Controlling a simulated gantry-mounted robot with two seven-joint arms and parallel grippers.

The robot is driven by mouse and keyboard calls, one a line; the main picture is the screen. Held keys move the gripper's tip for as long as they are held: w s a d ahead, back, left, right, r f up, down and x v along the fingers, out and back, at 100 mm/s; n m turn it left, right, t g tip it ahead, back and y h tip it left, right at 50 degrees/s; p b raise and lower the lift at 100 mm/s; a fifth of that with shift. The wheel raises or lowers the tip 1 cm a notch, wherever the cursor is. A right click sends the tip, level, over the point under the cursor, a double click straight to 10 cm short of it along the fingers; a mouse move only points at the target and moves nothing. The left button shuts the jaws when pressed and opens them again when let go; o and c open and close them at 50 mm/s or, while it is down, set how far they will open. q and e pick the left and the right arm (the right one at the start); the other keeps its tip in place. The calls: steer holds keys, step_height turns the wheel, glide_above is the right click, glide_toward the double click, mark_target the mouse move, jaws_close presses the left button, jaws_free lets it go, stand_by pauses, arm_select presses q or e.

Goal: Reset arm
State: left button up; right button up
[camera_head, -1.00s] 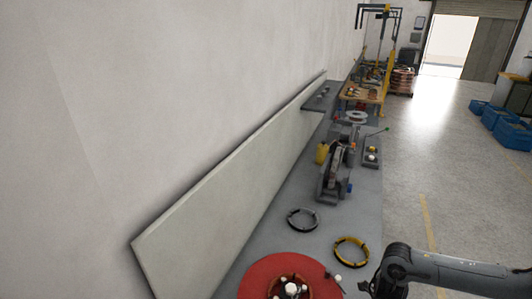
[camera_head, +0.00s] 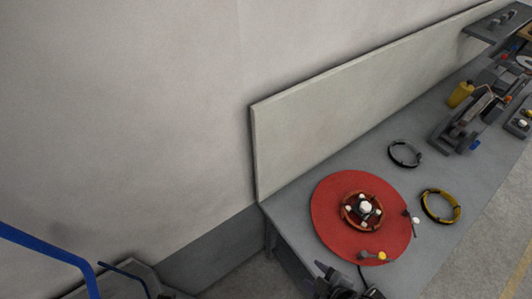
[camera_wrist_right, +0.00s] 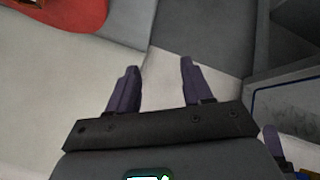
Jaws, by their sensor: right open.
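My right gripper (camera_head: 345,284) shows at the bottom edge of the head view, in front of the table's near end and partly cut off by the frame. In the right wrist view its two dark fingers (camera_wrist_right: 158,68) stand apart with nothing between them. It is clear of the red disc (camera_head: 330,222), which lies on the grey table with a copper coil (camera_head: 362,210) at its middle. The disc's edge and part of the coil also show at the top left of the wrist view.
A black ring coil (camera_head: 404,154) and a yellow-black ring coil (camera_head: 441,206) lie on the table (camera_head: 375,165). A machine (camera_head: 470,120) and a yellow container (camera_head: 461,94) stand farther back. A pale panel (camera_head: 340,125) backs the table. A blue bar (camera_head: 50,252) rises at lower left.

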steer(key=s+d+m+g+h, duration=0.3)
steer(key=s+d+m+g, duration=0.15)
steer(key=d+m, duration=0.4)
arm_select(q)
step_height(320, 180, up, 14)
steer(key=p, duration=1.4)
arm_select(e)
step_height(320, 180, up, 14)
steer(key=a+m, duration=0.1)
steer(key=shift+s+a+t, duration=0.2)
steer(key=shift+t, duration=0.15)
arm_select(q)
steer(key=shift+o, duration=0.3)
